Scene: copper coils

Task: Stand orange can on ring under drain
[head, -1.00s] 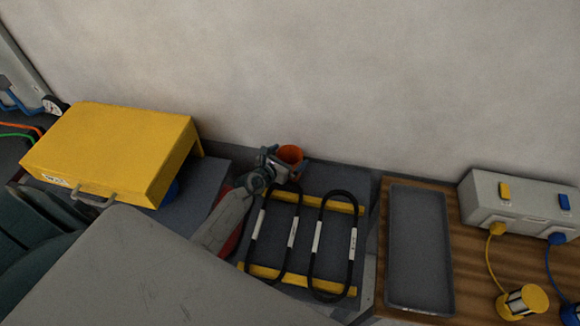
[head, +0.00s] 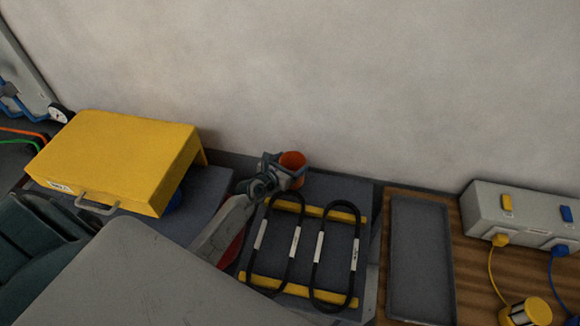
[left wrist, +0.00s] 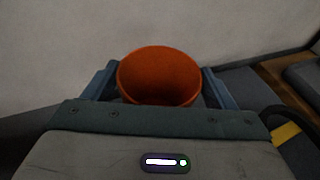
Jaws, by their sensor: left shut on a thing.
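The orange can (head: 293,160) is held in my left gripper (head: 287,172), above the back edge of the dark bench near the wall. In the left wrist view the orange can (left wrist: 160,74) shows its open mouth toward the camera, with a blue-grey finger on each side. My left gripper (left wrist: 160,90) is shut on it. I cannot make out the ring or the drain in these views. My right gripper is not in view.
A yellow cover with a handle (head: 115,160) stands left of my left arm. Two black loops (head: 320,262) lie on yellow bars (head: 300,285) right of it. A grey tray (head: 421,250) and a grey box (head: 520,220) sit farther right.

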